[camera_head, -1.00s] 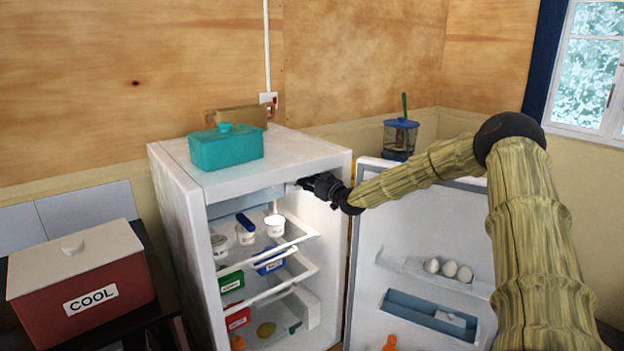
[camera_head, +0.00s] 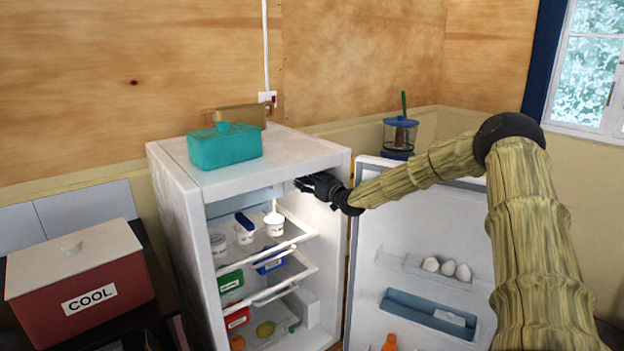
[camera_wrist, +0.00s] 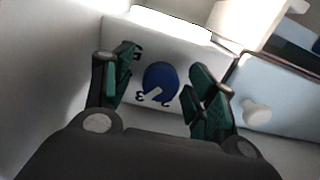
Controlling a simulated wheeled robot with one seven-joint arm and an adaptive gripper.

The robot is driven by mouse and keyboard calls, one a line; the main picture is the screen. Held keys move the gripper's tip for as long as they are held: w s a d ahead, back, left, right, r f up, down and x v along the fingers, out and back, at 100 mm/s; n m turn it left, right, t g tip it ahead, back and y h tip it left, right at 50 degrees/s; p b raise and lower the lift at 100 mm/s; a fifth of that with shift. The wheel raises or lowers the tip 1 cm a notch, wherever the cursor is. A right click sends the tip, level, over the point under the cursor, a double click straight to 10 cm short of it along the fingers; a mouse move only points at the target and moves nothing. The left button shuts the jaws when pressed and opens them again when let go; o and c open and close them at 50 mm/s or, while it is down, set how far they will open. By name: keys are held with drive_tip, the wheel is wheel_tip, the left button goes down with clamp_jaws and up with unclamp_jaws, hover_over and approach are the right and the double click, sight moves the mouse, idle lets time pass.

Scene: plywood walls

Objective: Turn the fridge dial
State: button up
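The fridge dial (camera_wrist: 160,82) is a round blue knob with a white pointer, on a pale housing inside the fridge (camera_head: 180,215). Dark numerals are printed around it; a 3 shows at its lower left. My gripper (camera_wrist: 158,78) is open in the wrist view, with one green-padded finger on each side of the dial and a gap to it on both sides. In the head view my gripper (camera_head: 304,184) is at the upper right inside the fridge opening, and the dial is hidden there.
The fridge door (camera_head: 420,230) stands open at the right, with eggs on its rack. Tubs and boxes fill the shelves (camera_head: 290,240) below my gripper. A teal container (camera_head: 225,150) sits on top. A red COOL box (camera_head: 85,290) stands at the left.

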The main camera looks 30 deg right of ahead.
drive_tip(key=shift+a+r, duration=0.1)
drive_tip(key=shift+r, duration=0.15)
drive_tip(key=s+d, duration=0.1)
drive_tip(key=s, duration=1)
drive_tip(key=shift+s+f, duration=0.15)
drive_tip(key=shift+s, duration=0.25)
drive_tip(key=shift+w+d+f+b, duration=0.1)
drive_tip(key=shift+f+b, duration=0.1)
drive_tip(key=shift+f, duration=0.4)
drive_tip(key=shift+d+f+b, duration=0.1)
drive_tip(key=shift+f+b, duration=0.05)
drive_tip(key=shift+f, duration=0.45)
drive_tip(key=shift+w+d+r, duration=0.1)
